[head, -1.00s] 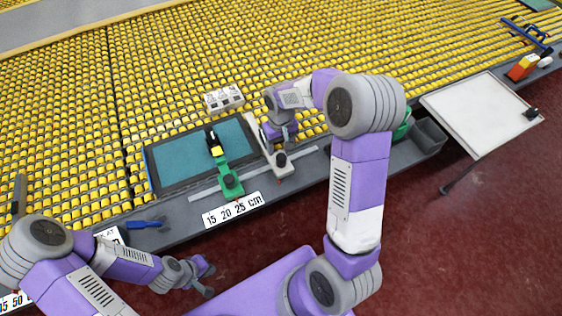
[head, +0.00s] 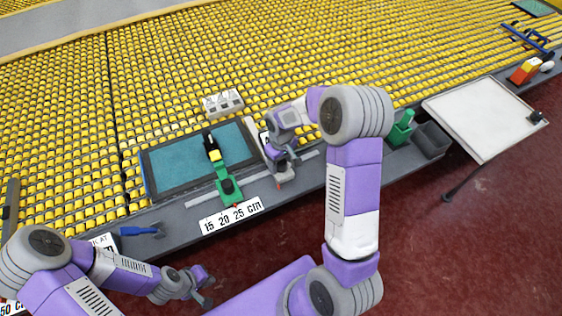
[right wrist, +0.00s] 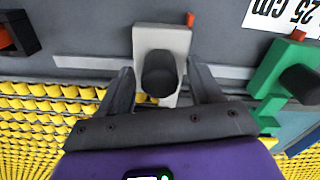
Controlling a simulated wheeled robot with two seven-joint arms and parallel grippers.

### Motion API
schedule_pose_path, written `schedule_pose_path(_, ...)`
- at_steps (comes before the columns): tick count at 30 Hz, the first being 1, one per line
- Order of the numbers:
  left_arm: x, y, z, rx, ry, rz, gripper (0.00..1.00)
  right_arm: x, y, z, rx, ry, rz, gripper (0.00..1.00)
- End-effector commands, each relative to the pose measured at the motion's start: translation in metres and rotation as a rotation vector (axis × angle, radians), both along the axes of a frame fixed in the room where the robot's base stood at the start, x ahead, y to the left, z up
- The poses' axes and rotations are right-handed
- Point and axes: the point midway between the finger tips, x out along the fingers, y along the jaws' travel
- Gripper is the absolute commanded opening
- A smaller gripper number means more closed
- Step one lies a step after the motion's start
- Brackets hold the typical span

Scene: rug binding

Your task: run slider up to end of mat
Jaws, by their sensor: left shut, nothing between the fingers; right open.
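The teal mat (head: 185,162) lies in a dark frame at the edge of the bench. A white slider (head: 284,182) sits on the pale rail right of the mat; its black knob (right wrist: 160,73) shows in the right wrist view. A green slider (head: 229,187) with a black knob sits further left on the rail, its arm reaching over the mat. My right gripper (right wrist: 163,90) is open, with one finger on each side of the white slider's knob, not visibly clamped. In the head view it hides much of that slider. My left gripper (head: 207,288) is shut and empty, off the bench's front.
The pale rail (head: 205,200) runs along the grey bench above a number label (head: 231,214). A white block with several holes (head: 223,103) lies behind the mat. Dark bins (head: 432,140), a green object (head: 402,128) and a white panel (head: 486,115) stand right; a blue tool (head: 140,231) lies left.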

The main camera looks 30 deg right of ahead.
Motion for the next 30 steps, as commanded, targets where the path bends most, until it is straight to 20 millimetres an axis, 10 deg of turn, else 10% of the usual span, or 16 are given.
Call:
schedule_pose_path(5, -0.0001, 0.0, 0.0002, 0.0, 0.0, 0.0, 0.0, -0.0002, -0.0001, 0.0002, 0.0, 0.001, -0.001, 0.61)
schedule_pose_path(17, -0.0001, 0.0, 0.0001, 0.0, 0.0, 0.0, 0.0, -0.0002, 0.0, 0.0004, 0.0, 0.001, -0.001, 0.0)
schedule_pose_path(30, 0.0, 0.0, -0.0001, 0.0, 0.0, 0.0, 0.0, 0.0002, 0.0037, 0.0004, 0.001, 0.0, -0.001, 0.0)
